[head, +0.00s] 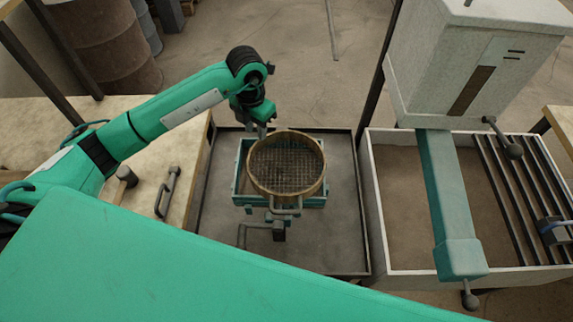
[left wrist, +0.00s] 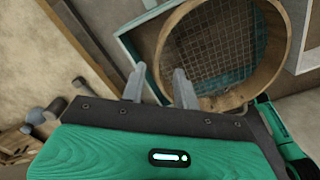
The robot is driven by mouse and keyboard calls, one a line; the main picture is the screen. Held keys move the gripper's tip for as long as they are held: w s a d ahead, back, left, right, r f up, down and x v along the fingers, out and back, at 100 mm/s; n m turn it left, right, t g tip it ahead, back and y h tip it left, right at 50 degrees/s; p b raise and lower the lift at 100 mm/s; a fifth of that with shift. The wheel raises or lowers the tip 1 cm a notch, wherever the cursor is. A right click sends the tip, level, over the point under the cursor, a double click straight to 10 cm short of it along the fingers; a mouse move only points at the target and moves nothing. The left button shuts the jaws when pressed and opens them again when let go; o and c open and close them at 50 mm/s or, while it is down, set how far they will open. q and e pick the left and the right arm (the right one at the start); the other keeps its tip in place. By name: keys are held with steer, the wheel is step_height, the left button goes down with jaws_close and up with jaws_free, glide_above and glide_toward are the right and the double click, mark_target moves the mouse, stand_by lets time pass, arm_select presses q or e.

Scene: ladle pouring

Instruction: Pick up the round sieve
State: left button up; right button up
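The round sieve (head: 287,168) has a tan wooden rim and a dark wire mesh. It rests on a teal frame (head: 241,187) in the middle of the head view, with a handle-like bar at its near side. My left gripper (head: 262,130) is at the sieve's far-left rim. In the left wrist view the sieve (left wrist: 222,45) fills the upper right. The two fingers of my left gripper (left wrist: 160,86) are apart there, with the right finger overlapping the rim. I cannot tell whether they touch it. My right gripper is not in view.
A dark tray (head: 340,225) lies under the teal frame. A pale bin (head: 405,205) with bars stands to the right, below a grey box (head: 465,60). A wooden table (head: 140,165) on the left holds a dark handle (head: 167,190) and a mallet-like tool (head: 125,180).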

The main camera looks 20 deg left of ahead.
mark_target(258, 143)
arm_select(q)
steer(key=shift+f, duration=0.75)
steer(key=shift+f+p, duration=0.55)
steer(key=shift+p, duration=0.15)
step_height(258, 143, down, 3)
steer(key=shift+f+p, duration=0.15)
steer(key=shift+p, duration=0.65)
steer(key=shift+w+f, duration=0.1)
steer(key=shift+f, duration=0.35)
jaws_close()
